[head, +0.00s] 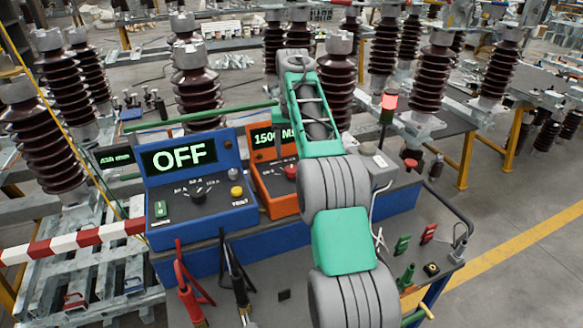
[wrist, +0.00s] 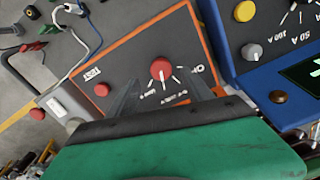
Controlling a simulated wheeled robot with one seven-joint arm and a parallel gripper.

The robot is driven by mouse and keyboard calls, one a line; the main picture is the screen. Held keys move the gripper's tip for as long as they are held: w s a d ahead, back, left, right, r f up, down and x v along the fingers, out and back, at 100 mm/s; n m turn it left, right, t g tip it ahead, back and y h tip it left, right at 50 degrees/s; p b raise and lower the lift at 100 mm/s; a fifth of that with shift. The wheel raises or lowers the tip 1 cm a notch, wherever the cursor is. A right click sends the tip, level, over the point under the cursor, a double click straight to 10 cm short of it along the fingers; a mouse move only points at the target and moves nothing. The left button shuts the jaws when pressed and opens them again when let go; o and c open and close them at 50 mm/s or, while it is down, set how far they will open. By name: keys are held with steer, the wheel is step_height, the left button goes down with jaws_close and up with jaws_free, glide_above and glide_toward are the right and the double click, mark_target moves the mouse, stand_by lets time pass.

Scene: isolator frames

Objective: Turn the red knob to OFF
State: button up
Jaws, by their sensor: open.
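The red knob (wrist: 161,69) sits on the dark face of an orange-edged instrument (wrist: 115,58) in the wrist view, with white marks around it. Its white pointer line seems to point down in the picture; the labels are too small to read surely. My gripper (wrist: 162,80) is open, with one grey finger on each side of the knob and nothing held. Whether the fingers touch it I cannot tell. In the head view the red knob (head: 291,172) shows beside my arm, on the orange instrument (head: 260,198) with a partly covered green display. My gripper is hidden there.
A blue instrument (head: 170,222) reading OFF stands close to the left, with a black knob (head: 198,195) and yellow button (head: 237,191). Right stands a grey box with a red button (head: 410,163). Cables and clamps (head: 190,300) lie in front. A red-white barrier (head: 75,242) is at left.

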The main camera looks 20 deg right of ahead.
mark_target(292, 169)
step_height(292, 169, down, 6)
steer(key=shift+f+b, duration=0.1)
steer(key=shift+b, duration=0.55)
steer(key=shift+c, duration=0.5)
jaws_close()
